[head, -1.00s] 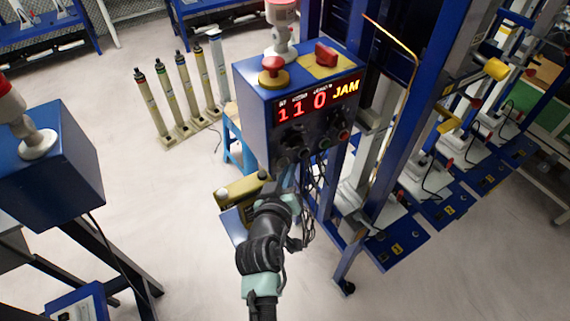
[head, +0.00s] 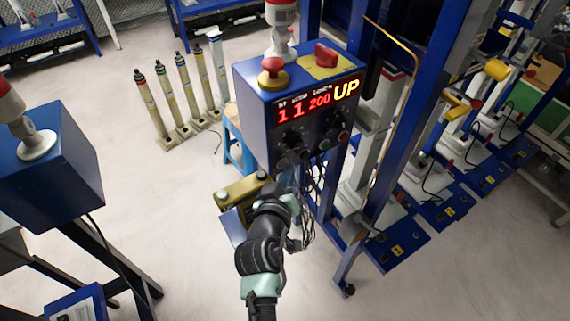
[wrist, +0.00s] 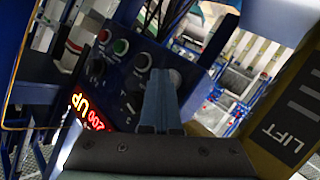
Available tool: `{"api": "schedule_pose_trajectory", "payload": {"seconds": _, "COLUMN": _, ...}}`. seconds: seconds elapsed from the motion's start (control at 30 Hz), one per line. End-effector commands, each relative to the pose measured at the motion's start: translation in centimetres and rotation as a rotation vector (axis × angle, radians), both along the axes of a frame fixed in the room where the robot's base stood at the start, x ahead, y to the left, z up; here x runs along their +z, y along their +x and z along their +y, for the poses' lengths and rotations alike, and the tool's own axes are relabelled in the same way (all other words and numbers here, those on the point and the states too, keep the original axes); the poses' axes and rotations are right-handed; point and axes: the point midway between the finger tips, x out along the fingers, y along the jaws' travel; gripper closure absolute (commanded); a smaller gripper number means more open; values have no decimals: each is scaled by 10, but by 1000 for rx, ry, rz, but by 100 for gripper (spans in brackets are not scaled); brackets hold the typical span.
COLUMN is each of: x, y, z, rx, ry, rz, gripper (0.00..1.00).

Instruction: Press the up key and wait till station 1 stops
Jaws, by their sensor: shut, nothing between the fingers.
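The blue control box (head: 255,115) stands at the centre of the head view. Its lit display (head: 315,103) reads 1, 1, 200 and UP. Black knobs and buttons sit below the display. In the wrist view the panel shows a green button (wrist: 121,47), a red button (wrist: 104,36) and a black knob (wrist: 142,62). My gripper (head: 290,180) is just below the box's lower front in the head view. In the wrist view its shut blue fingers (wrist: 159,90) point at the panel, beside a grey round key (wrist: 175,77). I cannot tell whether they touch it. No up label is readable.
A red mushroom button (head: 272,66) and a red switch (head: 326,54) top the box. A blue-framed station (head: 385,130) stands behind it at the right. A yellow part marked LIFT (wrist: 285,115) is close at the wrist view's right. Floor (head: 180,230) is open at left.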

Motion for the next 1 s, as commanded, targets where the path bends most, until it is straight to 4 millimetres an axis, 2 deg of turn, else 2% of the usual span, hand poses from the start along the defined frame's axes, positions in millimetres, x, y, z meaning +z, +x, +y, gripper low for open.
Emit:
{"api": "schedule_pose_trajectory", "payload": {"seconds": 0.23, "x": 1, "y": -11, "z": -7, "rx": 0, "ry": 0, "rz": 1, "gripper": 100}}
{"api": "schedule_pose_trajectory", "payload": {"seconds": 0.6, "x": 1, "y": -13, "z": -10, "rx": 0, "ry": -1, "rz": 1, "gripper": 100}}
{"api": "schedule_pose_trajectory", "payload": {"seconds": 1.0, "x": 2, "y": -44, "z": -32, "rx": -2, "ry": -1, "rz": 2, "gripper": 100}}
